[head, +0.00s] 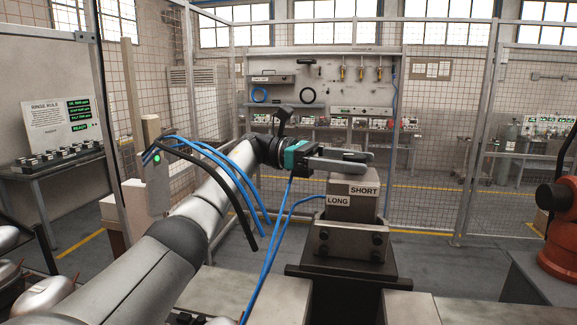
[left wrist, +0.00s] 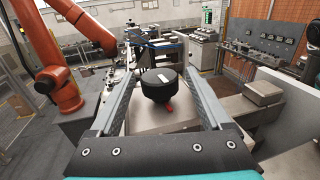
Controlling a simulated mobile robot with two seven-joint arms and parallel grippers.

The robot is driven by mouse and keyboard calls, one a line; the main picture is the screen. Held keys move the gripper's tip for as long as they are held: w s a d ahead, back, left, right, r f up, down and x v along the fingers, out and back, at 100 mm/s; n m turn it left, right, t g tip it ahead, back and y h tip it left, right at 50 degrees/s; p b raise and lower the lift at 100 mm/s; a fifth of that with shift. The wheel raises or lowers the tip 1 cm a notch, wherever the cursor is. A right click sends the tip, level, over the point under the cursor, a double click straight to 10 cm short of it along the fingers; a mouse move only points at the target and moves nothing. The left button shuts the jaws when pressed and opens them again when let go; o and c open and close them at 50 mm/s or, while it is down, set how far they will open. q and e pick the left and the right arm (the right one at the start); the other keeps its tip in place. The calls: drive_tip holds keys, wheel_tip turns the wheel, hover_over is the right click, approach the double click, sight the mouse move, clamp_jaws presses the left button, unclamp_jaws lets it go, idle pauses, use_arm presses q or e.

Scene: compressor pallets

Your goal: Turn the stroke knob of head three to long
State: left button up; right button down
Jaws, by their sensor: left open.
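The stroke knob (left wrist: 159,90) is round and black with a white mark on its top. A small red piece (left wrist: 168,107) shows at its lower edge. It sits on a metal block that bears a LONG label (head: 339,200) on its left face and a SHORT label (head: 363,190) on its right face in the head view. My left gripper (head: 362,160) is open over the block, and in the left wrist view its fingers (left wrist: 158,64) lie on either side of the knob with gaps. My right gripper is not in view.
The block stands on a bolted clamp (head: 350,240) on a dark pedestal. Blue hoses (head: 278,240) run beside my left arm. A wire fence and a tool board (head: 325,85) stand behind. An orange robot (head: 560,230) stands at the right.

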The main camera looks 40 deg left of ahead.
use_arm(q)
drive_tip(key=shift+f+n+t+y+b, duration=0.1)
drive_tip(key=shift+n+t+y+b, duration=0.3)
drive_tip(key=shift+n+t, duration=0.75)
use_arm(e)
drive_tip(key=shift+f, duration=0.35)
